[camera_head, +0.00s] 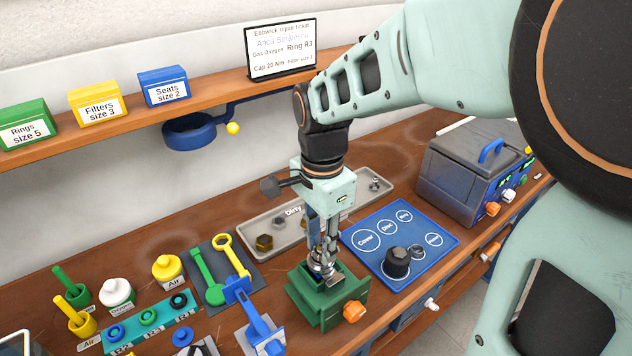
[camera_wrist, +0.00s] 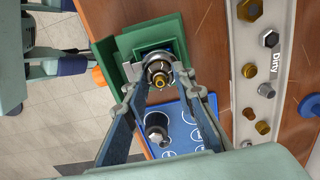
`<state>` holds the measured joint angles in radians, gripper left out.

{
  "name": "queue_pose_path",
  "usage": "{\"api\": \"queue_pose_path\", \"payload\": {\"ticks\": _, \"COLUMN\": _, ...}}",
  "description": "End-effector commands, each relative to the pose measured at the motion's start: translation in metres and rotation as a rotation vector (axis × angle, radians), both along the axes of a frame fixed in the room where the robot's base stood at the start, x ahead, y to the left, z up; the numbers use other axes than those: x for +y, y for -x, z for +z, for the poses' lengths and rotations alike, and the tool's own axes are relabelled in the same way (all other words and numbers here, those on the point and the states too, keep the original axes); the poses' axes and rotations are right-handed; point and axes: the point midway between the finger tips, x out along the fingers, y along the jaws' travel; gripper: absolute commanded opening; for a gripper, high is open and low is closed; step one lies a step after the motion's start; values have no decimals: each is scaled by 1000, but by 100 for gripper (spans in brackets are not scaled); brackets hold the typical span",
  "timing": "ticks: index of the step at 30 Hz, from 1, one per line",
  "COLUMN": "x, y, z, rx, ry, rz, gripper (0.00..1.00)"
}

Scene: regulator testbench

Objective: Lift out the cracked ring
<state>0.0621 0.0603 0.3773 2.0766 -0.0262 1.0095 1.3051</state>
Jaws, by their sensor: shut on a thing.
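The green vise (camera_head: 318,307) stands on the bench with an orange knob at its front; it also shows in the wrist view (camera_wrist: 110,62). A metal regulator body (camera_wrist: 159,72) with a silver rim and brass centre sits upright in it. My gripper (camera_head: 323,262) points straight down over the vise. Its fingers (camera_wrist: 160,84) close in on a small silver part at the top of the body. The fingertips hide much of that part, and I cannot tell whether it is the cracked ring. No crack can be made out.
A blue mat (camera_head: 441,243) with labelled circles holds a black cap (camera_head: 397,263) and a small ring-like part. The grey Dirty tray (camera_head: 258,219) with several metal parts lies behind. Coloured tools and ring holders stand left; a grey machine (camera_head: 450,180) stands right.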

Motion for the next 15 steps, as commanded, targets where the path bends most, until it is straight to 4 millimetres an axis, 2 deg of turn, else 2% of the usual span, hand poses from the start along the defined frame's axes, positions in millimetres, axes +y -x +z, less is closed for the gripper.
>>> {"api": "queue_pose_path", "payload": {"ticks": 15, "x": 0, "y": 0, "z": 23, "rx": -1, "ry": -1, "rz": 0, "gripper": 7}}
